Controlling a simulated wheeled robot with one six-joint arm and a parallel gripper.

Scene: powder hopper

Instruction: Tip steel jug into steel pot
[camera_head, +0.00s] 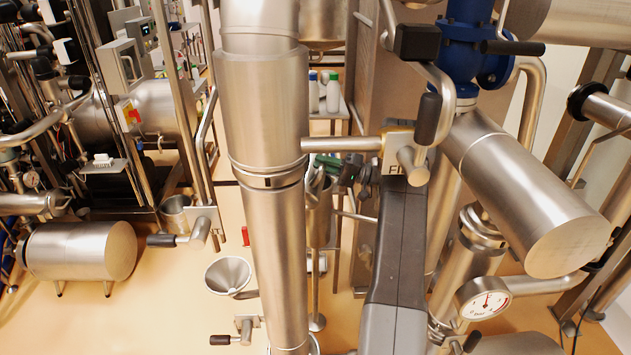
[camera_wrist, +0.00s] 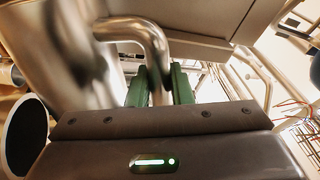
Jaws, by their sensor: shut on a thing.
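My gripper (camera_wrist: 157,88) has green fingers, closed around a bent steel tube handle in the wrist view. The handle appears to belong to the steel jug (camera_wrist: 70,50), whose blurred body fills the upper left. In the head view, my gripper (camera_head: 349,172) is small and partly hidden behind the thick steel column and my grey arm. A steel vessel beside it (camera_head: 318,200), likely the same jug, is also partly hidden. An open steel container (camera_head: 174,214), possibly the steel pot, stands left of the column. I cannot see the jug's contents.
The thick vertical column (camera_head: 272,200) blocks the middle. A steel funnel (camera_head: 229,275) sits low beside it. A large steel cylinder (camera_head: 530,195) and pressure gauge (camera_head: 484,299) crowd the right. White bottles (camera_head: 333,93) stand behind. Open tan floor (camera_head: 150,315) shows lower left.

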